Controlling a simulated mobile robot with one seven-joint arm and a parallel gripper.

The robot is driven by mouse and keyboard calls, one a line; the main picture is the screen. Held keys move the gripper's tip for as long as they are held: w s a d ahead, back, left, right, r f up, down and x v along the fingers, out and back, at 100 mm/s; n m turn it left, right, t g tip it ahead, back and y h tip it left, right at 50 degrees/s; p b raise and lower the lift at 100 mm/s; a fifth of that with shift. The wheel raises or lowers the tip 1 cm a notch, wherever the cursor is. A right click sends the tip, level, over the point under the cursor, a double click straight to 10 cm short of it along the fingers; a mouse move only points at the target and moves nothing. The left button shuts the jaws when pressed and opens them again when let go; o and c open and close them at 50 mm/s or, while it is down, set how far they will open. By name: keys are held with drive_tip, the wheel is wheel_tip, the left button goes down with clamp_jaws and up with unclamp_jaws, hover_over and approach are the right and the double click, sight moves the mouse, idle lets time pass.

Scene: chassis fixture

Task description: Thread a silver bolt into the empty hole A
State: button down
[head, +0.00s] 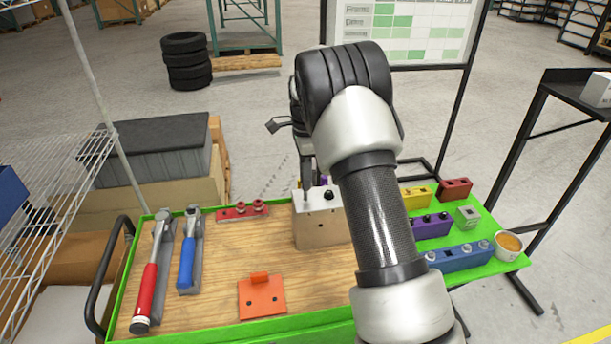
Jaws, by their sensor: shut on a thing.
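A metal chassis block (322,232) stands on the wooden worktop, with a black bolt (328,194) standing in its top. My gripper (306,186) points down at the left part of the block's top. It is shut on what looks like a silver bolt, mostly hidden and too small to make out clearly. I cannot tell whether this bolt is in a hole. The label of hole A cannot be read, and my arm hides the block's right side. A blue rack (458,259) at the right holds silver bolts.
A red-handled tool (146,290) and a blue-handled tool (187,262) lie at the left. An orange bracket (262,297) lies in front. A red rack (242,211) stands behind. Purple (430,226), yellow (416,196) and red (455,189) racks and a small bowl (509,246) stand right.

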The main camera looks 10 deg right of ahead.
drive_tip(key=shift+f, duration=0.25)
drive_tip(key=shift+f+b, duration=0.3)
drive_tip(key=shift+f, duration=0.3)
drive_tip(key=shift+f, duration=0.1)
drive_tip(key=shift+f+b, duration=0.35)
drive_tip(key=shift+f, duration=0.25)
drive_tip(key=shift+f, duration=0.2)
idle(0.6)
drive_tip(key=n, duration=0.5)
drive_tip(key=shift+n, duration=0.3)
drive_tip(key=n, duration=0.4)
drive_tip(key=shift+s+f+n, duration=0.1)
drive_tip(key=shift+f+n, duration=0.05)
drive_tip(key=shift+n, duration=0.25)
